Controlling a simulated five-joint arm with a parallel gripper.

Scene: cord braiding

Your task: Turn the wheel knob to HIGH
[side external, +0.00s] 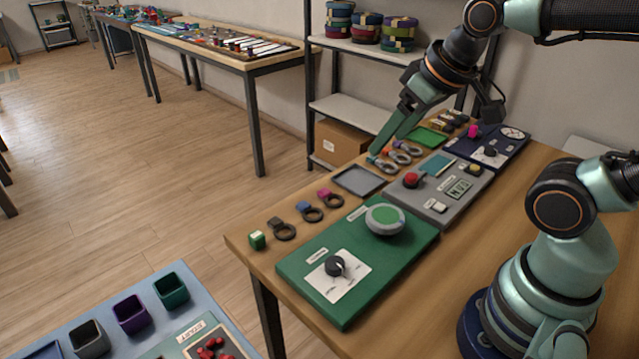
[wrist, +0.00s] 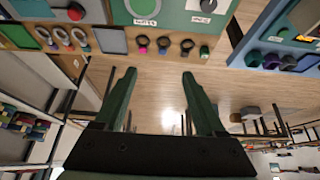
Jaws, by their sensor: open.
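The green panel (side external: 300,270) lies at the near end of the table. It carries a black pointer knob (side external: 335,266) on a white plate, with marks too small to read. Its light pointer line seems to face the plate's lower edge. A grey round wheel with a green top (side external: 385,218) sits beside it on the same panel. In the wrist view the knob (wrist: 208,5) is at the top edge, partly cut off. My gripper (side external: 390,135) is open and empty, up beyond the panel near the table's far edge. Its two green fingers (wrist: 158,74) point forward in the wrist view.
A grey panel (side external: 435,205) with a red button and a dark blue panel (side external: 510,150) with another knob stand farther along. A blue table (side external: 105,310) with cups stands near left.

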